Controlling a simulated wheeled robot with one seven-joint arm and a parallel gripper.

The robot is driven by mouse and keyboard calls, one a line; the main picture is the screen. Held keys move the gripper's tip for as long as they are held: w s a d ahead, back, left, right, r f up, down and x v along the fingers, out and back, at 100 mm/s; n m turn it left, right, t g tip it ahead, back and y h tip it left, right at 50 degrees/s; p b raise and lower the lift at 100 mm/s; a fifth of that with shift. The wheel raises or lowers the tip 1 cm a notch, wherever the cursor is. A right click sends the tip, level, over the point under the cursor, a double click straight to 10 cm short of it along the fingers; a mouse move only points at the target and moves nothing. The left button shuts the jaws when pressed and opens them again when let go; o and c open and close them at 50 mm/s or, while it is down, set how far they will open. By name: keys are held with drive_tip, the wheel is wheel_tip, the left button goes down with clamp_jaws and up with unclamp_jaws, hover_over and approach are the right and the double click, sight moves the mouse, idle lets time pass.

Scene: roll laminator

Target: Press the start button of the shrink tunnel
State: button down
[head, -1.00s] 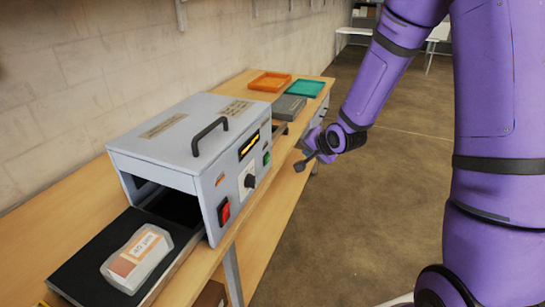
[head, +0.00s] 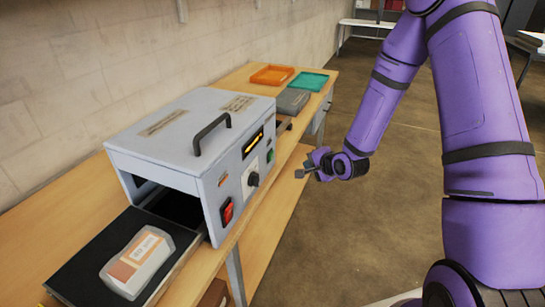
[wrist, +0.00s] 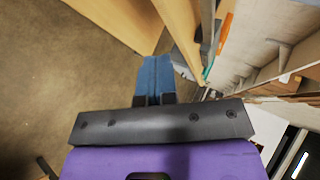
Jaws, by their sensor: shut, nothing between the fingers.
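The shrink tunnel (head: 190,150) is a light grey box with a black handle, standing on a wooden bench. Its front panel has a lit display (head: 253,142), a green button (head: 270,155), a dark knob (head: 252,180) and a red switch (head: 227,212). No lettering on the green button is readable. My gripper (head: 299,174) is in front of the panel, to the right of the green button and a little lower in the picture, apart from the panel. Its blue fingers (wrist: 155,80) are together and empty in the wrist view.
A labelled pack (head: 138,262) lies on the black infeed belt (head: 85,258). Orange (head: 272,75), teal (head: 309,83) and grey (head: 292,102) trays sit at the bench's far end. Open floor (head: 400,220) lies right of the bench.

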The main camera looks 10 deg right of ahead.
sight(271, 156)
drive_tip(key=shift+a, duration=0.1)
drive_tip(key=w+a, duration=0.5)
drive_tip(key=a, duration=0.2)
idle(0.4)
drive_tip(key=shift+w+a, duration=0.15)
drive_tip(key=shift+w, duration=0.05)
idle(1.8)
drive_tip(key=shift+w+a, duration=0.1)
drive_tip(key=shift+a, duration=0.05)
